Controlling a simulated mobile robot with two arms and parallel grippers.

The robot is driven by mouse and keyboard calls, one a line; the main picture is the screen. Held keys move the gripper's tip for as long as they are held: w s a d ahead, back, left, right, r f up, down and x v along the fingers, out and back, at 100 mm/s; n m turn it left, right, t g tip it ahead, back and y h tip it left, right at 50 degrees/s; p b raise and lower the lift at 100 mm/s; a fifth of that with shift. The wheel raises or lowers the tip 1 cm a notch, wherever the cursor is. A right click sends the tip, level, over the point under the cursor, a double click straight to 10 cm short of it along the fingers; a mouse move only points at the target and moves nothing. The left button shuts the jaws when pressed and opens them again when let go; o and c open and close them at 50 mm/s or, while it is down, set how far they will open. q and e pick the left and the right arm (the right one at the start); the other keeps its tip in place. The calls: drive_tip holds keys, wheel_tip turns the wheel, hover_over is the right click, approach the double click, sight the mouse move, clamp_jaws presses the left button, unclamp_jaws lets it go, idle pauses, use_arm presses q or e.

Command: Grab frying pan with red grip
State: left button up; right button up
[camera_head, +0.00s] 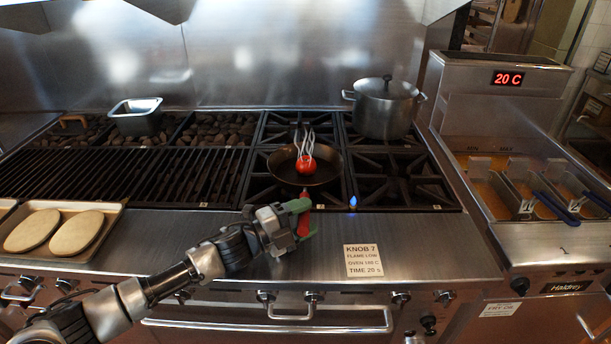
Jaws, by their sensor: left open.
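The dark frying pan (322,178) sits on a front burner of the range, right of the grill grates. Its red grip (304,222) points toward me over the front steel ledge. A round red item, like a tomato (306,165), shows in the pan with several thin silvery prongs (304,140) rising behind it. My left gripper (307,219), with green fingers, is open at the red grip, one finger on the far side and one on the near side. The fingers partly hide the grip, and I cannot tell whether they touch it. My right gripper is not in view.
A lidded steel pot (384,112) stands on the back right burner. A metal container (136,121) is at the back left. A tray (112,224) with two flat pale pieces is at the left. A small blue flame (353,202) shows right of the pan. A fryer (540,235) is at the right.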

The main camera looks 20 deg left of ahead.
use_arm(q)
clamp_jaws()
drive_tip(key=shift+w+r, duration=0.1)
drive_tip(key=shift+r, duration=0.1)
drive_tip(key=shift+r, duration=0.1)
